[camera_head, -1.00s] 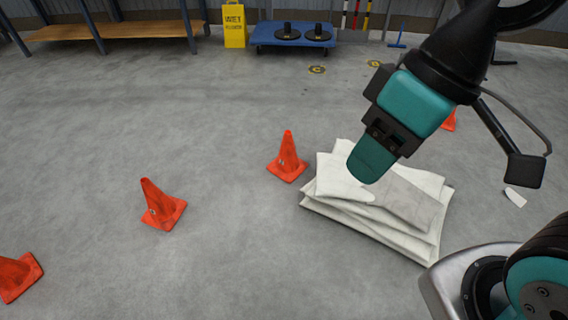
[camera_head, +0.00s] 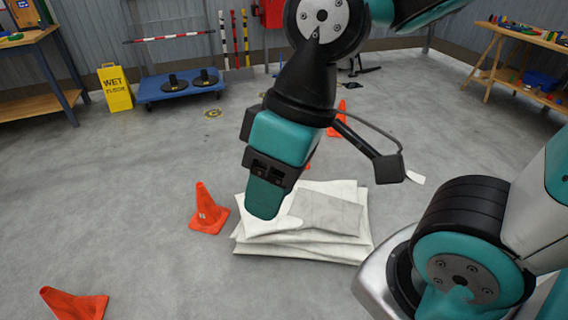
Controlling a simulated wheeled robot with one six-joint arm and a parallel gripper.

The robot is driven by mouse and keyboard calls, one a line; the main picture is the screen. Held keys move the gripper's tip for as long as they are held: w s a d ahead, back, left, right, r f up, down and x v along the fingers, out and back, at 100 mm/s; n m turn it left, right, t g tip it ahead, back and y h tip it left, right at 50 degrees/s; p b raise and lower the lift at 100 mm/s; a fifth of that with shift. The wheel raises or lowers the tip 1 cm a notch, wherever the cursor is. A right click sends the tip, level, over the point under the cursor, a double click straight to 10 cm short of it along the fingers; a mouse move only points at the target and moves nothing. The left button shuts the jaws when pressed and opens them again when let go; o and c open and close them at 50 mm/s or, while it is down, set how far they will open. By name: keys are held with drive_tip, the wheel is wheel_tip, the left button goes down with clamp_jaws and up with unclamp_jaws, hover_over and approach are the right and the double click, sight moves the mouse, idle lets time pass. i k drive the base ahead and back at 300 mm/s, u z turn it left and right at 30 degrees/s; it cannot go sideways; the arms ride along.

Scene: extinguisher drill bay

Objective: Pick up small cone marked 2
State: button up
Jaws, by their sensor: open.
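Small orange cones stand on the grey floor. One cone (camera_head: 208,212) stands upright just left of the folded white sheets; it bears a small pale mark that I cannot read. Another cone (camera_head: 75,304) is at the bottom left, partly cut off by the frame edge. A further cone (camera_head: 341,120) is behind my arm, and a sliver of orange (camera_head: 307,166) shows beside my gripper, mostly hidden. I cannot tell which cone is marked 2. My gripper (camera_head: 264,196) is open and points down in front of the sheets in the picture, with no cone visible in it.
A stack of folded white sheets (camera_head: 335,215) lies at the centre. At the back are a yellow wet-floor sign (camera_head: 115,88), a blue platform (camera_head: 180,88) with black discs, and striped poles (camera_head: 234,40). A wooden bench (camera_head: 515,85) is at the right.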

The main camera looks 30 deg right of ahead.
sight(209, 218)
drive_tip(key=z, duration=0.45)
drive_tip(key=i, duration=0.95)
drive_tip(key=z, duration=0.5)
